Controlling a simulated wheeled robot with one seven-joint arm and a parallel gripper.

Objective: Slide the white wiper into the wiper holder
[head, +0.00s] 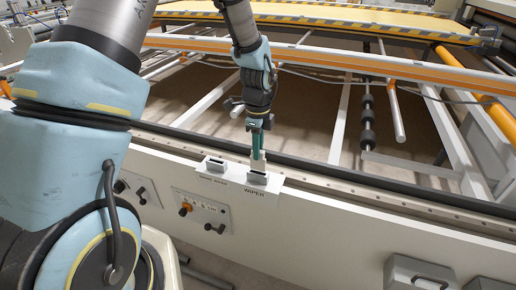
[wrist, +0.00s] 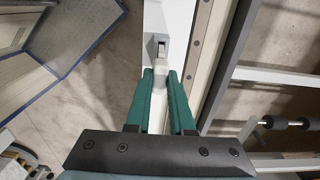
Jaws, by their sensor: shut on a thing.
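The white wiper (head: 258,163) is upright between the teal fingers of my gripper (head: 258,147). My gripper is shut on it, and its pale end also shows between the fingertips in the wrist view (wrist: 160,80). The wiper holder (head: 258,179), a white block with a dark slot and the label WIPER below, is on the front rail directly under the wiper. The wiper's lower end is at or just above the slot; I cannot tell whether it has entered. The wrist view shows a dark slot ahead of the wiper, but which holder it belongs to is unclear.
A second slotted holder (head: 215,164) stands just left of the wiper holder. A control panel (head: 202,211) with knobs is on the front face below. The gantry's orange-striped beam (head: 345,60) runs behind. A grey box (head: 420,272) is at the lower right.

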